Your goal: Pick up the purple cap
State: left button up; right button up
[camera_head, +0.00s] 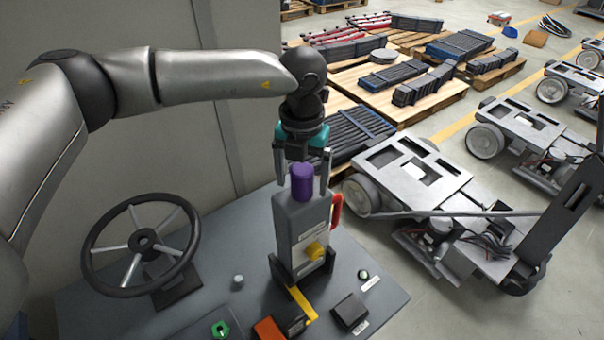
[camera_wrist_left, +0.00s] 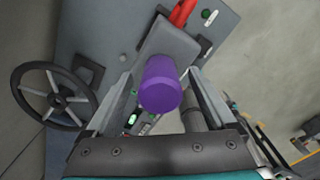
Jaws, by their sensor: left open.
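The purple cap (camera_head: 302,181) sits on top of an upright grey box-shaped unit (camera_head: 300,225) on the console. My left gripper (camera_head: 302,180) points down over it from above. Its two fingers are open, one on each side of the cap, with a gap showing at least on the right. In the left wrist view the purple cap (camera_wrist_left: 160,84) lies between the open fingers (camera_wrist_left: 165,85), in front of the grey unit. My right gripper is not in view.
Wheeled chassis (camera_head: 415,178) and loaded pallets (camera_head: 395,85) stand on the floor beyond.

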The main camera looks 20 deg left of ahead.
pick_arm(q)
jog(key=shift+f, duration=0.4)
jog(key=shift+c, duration=0.2)
grip_shut()
